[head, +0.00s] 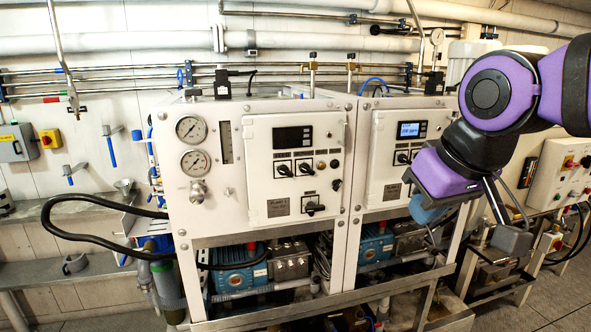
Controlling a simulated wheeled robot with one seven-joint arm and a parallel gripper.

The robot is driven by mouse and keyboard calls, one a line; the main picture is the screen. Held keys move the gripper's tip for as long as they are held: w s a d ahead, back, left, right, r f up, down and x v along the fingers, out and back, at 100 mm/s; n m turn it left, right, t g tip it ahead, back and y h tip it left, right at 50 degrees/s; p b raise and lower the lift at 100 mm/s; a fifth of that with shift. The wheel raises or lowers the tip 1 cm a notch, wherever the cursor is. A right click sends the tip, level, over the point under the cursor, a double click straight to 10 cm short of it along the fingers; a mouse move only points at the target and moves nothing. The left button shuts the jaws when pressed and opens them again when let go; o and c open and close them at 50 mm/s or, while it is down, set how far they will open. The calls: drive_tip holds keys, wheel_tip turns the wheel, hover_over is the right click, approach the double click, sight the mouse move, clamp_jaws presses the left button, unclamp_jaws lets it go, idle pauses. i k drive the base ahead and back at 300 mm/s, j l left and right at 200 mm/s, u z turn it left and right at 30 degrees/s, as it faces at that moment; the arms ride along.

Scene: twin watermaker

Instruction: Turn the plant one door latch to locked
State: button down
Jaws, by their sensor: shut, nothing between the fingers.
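Two white watermaker cabinets stand side by side. The left cabinet has a closed white panel door (258,175) with a dark display (292,137), black rotary switches (294,169) and a small label plate. A small black round fitting (336,185) sits near that door's right edge. I cannot tell which small part is the latch or how it is turned. The right cabinet has a similar door (378,185) with a lit blue display (409,130).
Gauges (190,129) and a flow tube are on the left cabinet's face. A black hose (75,236) loops out at left. Blue pumps (238,278) sit below in the frame. A control box (562,175) stands at right, behind my arm. Space before the left door looks clear.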

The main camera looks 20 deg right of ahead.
sight(337, 183)
drive_tip(key=j+z, duration=0.2)
drive_tip(key=z, duration=0.25)
drive_tip(key=i+j+z, duration=0.1)
drive_tip(key=j+z, duration=0.15)
drive_tip(key=z, duration=0.2)
drive_tip(key=j+z, duration=0.2)
drive_tip(key=z, duration=0.25)
drive_tip(key=j+z, duration=0.2)
drive_tip(key=z, duration=0.25)
